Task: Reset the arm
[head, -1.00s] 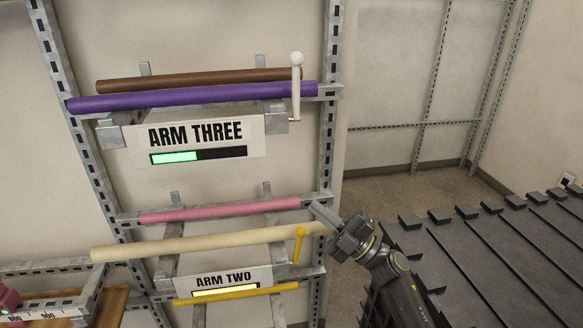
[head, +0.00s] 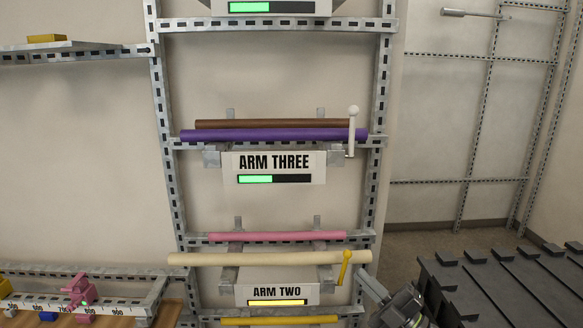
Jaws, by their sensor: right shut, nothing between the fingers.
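The rack's ARM THREE unit (head: 276,163) has a white sign with a part-filled green bar and a white lever (head: 352,130) standing upright at its right end. Below it is the ARM TWO unit (head: 277,290), with a yellow bar and a yellow lever (head: 344,266), upright with a slight lean. My right gripper (head: 366,280) is shut and empty at the lower right, beside the rack's right post and below and right of the yellow lever. I cannot tell whether it touches the post. My left gripper is out of view.
Purple (head: 270,135) and brown (head: 260,124) pipes lie above ARM THREE. Pink (head: 275,237) and cream (head: 270,258) pipes lie above ARM TWO, a yellow pipe (head: 280,321) below it. A dark slatted surface (head: 500,290) fills the lower right. A pink device (head: 80,292) sits lower left.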

